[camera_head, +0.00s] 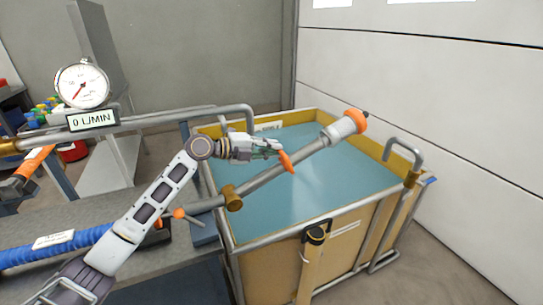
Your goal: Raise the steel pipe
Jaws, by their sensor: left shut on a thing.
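The steel pipe (262,180) slopes up to the right across the tank, from a brass joint (232,198) to a white sleeve (342,128) with an orange tip. My left gripper (283,156) comes in from the left and is shut on the steel pipe, about midway between the brass joint and the white sleeve. An orange part at the fingers lies across the pipe and hides a short piece of it. My right gripper is not in view.
The tank (238,246) has a metal rim and holds blue-green liquid (320,190). A round gauge (82,84) and a "0 L/MIN" display (93,119) stand at the left by a grey pipe. A blue hose (60,249) lies on the bench. A hooked pipe (404,148) rises at the tank's right.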

